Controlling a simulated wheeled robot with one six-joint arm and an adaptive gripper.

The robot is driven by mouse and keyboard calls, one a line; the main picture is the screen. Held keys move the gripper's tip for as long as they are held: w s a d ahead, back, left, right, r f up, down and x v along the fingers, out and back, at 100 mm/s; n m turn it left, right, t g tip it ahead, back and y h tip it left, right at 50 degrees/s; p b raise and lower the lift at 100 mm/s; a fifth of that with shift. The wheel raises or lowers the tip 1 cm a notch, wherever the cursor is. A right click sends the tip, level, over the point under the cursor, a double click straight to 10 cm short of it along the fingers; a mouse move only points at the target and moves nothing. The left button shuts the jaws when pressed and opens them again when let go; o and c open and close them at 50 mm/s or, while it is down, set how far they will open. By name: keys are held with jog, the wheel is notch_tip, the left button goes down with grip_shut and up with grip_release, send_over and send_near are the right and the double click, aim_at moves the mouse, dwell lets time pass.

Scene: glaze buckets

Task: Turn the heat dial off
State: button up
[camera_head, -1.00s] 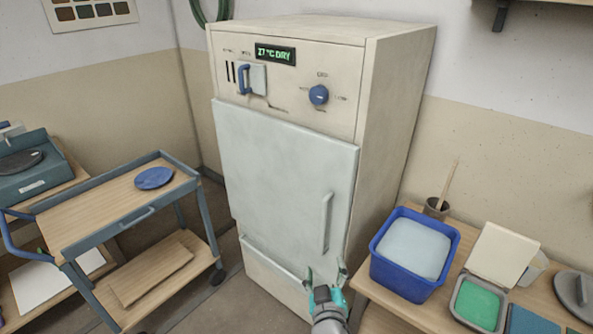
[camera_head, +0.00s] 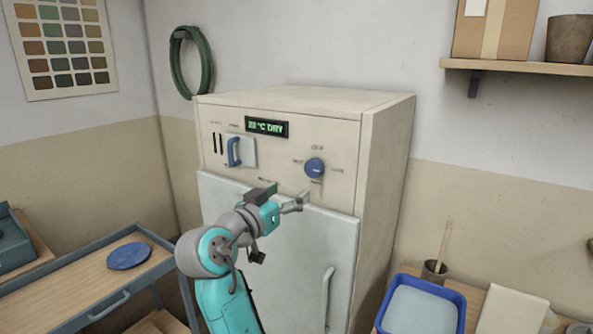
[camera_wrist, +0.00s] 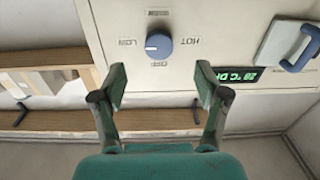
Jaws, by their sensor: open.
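The heat dial (camera_head: 315,168) is a round blue knob on the cream cabinet's upper panel. In the wrist view the dial (camera_wrist: 158,46) appears upside down, with OFF, LOW, HOT and a blurred label around it. Its white mark points toward LOW. My gripper (camera_head: 297,203) is just below and left of the dial in the head view. In the wrist view my gripper (camera_wrist: 160,76) has its two fingers spread, with the dial beyond and between the tips. The gripper is open and empty, apart from the dial.
A blue handle (camera_head: 234,151) and a green-lit display ending in DRY (camera_head: 267,127) are left of the dial. The cabinet door (camera_head: 300,245) is shut below. A trolley (camera_head: 100,280) stands left, a blue tub (camera_head: 422,306) right. A shelf (camera_head: 520,67) is upper right.

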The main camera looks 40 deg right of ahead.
aim_at(312, 170)
jog(key=shift+m+g, duration=0.3)
jog(key=shift+m, duration=0.1)
jog(key=x, duration=0.3)
jog(key=r+x, duration=0.1)
jog(key=x, duration=0.3)
jog(key=r+x, duration=0.1)
jog(key=x, duration=0.2)
jog(key=shift+w+d+f, duration=0.1)
jog(key=shift+w+d, duration=0.1)
jog(key=shift+d, duration=0.05)
jog(key=shift+c, duration=0.3)
jog(key=c, duration=1.1)
